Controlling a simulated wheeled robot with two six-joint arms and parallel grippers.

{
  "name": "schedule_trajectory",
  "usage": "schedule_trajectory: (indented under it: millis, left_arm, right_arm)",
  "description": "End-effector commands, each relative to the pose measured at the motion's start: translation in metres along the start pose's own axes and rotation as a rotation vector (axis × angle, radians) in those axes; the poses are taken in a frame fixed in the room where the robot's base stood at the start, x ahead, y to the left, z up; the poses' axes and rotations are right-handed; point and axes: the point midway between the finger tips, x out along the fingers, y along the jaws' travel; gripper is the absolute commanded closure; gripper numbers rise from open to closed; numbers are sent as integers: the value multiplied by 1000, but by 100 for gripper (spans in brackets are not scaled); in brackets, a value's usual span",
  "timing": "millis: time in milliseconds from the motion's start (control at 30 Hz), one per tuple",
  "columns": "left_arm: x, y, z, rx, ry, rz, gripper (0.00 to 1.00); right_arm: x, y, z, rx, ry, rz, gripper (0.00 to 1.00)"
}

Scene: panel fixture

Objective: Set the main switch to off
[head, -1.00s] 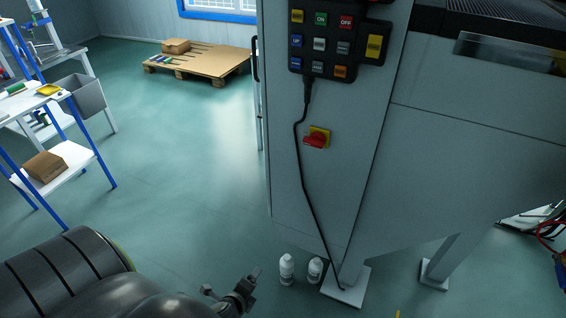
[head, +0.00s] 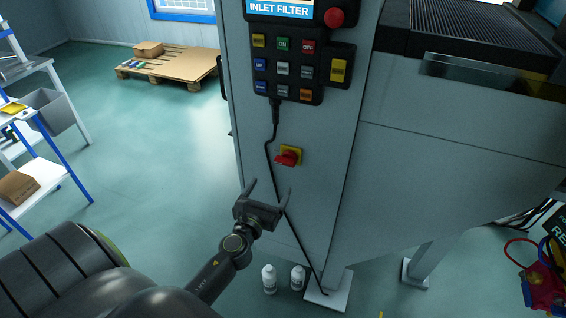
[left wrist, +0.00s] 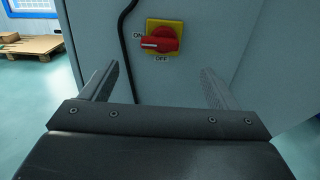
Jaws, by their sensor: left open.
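The main switch (head: 288,157) is a red rotary handle on a yellow plate, set on the grey cabinet (head: 318,190) below the keypad. In the left wrist view the switch (left wrist: 161,40) shows its handle lying level, with its white-marked end toward the ON label at the left; OFF is printed below it. My left gripper (head: 268,192) is open and empty, below and a little left of the switch in the head view. In the left wrist view its two fingers (left wrist: 160,84) stand apart, with the switch beyond and above them. My right gripper is not in view.
A black keypad (head: 298,65) with a red knob (head: 334,17) hangs above the switch. Its black cable (head: 268,160) runs down the cabinet just left of the switch. Two white bottles (head: 269,279) stand on the floor by the cabinet foot. A pallet (head: 170,68) lies far behind.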

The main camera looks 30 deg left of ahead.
Motion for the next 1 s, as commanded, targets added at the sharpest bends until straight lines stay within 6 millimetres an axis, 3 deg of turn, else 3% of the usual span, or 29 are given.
schedule_trajectory:
  millis: [300, 500, 700, 1000]
  left_arm:
    - [66, 0, 0, 0, 0, 0, 18]
    - [96, 0, -1, -1, 1, 0, 18]
    - [112, 0, -1, -3, 1, 0, 18]
    - [114, 0, -1, -3, 2, 0, 18]
  right_arm:
    - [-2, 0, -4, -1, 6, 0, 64]
    - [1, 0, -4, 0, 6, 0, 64]
    - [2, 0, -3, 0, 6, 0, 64]
    - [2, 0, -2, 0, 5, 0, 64]
